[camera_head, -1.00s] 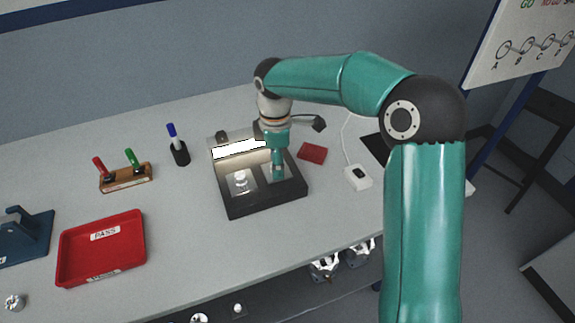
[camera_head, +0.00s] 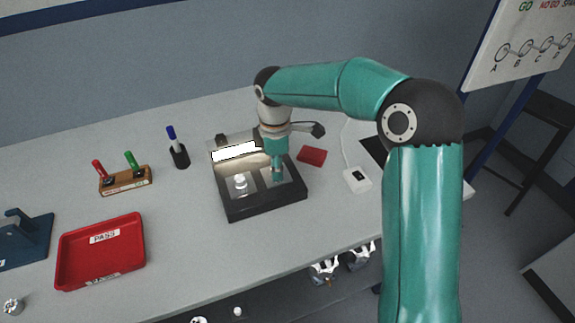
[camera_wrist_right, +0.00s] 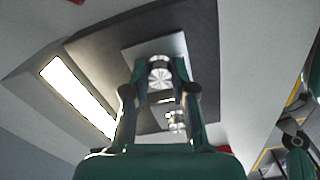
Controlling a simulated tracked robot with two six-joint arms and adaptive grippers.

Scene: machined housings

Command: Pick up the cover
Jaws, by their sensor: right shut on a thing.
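My right gripper (camera_head: 277,174) is over the right lit plate of the black inspection fixture (camera_head: 265,208). In the right wrist view its two fingers (camera_wrist_right: 160,76) are closed on a round, shiny metal piece (camera_wrist_right: 159,72), apparently the cover. The fingers partly hide this piece in the head view. A second small silvery part (camera_head: 240,181) stands on the left lit plate; a silvery part also shows between the finger bases in the right wrist view (camera_wrist_right: 177,120). I cannot tell how far the held piece is above the plate. My left gripper is not in view.
A bright lamp panel (camera_head: 235,151) runs along the fixture's back. A red tray marked PASS (camera_head: 139,256), a marker holder (camera_head: 126,180) and a pen cup (camera_head: 180,156) are to the left. A red block (camera_head: 312,156) and white switch box (camera_head: 357,179) are to the right.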

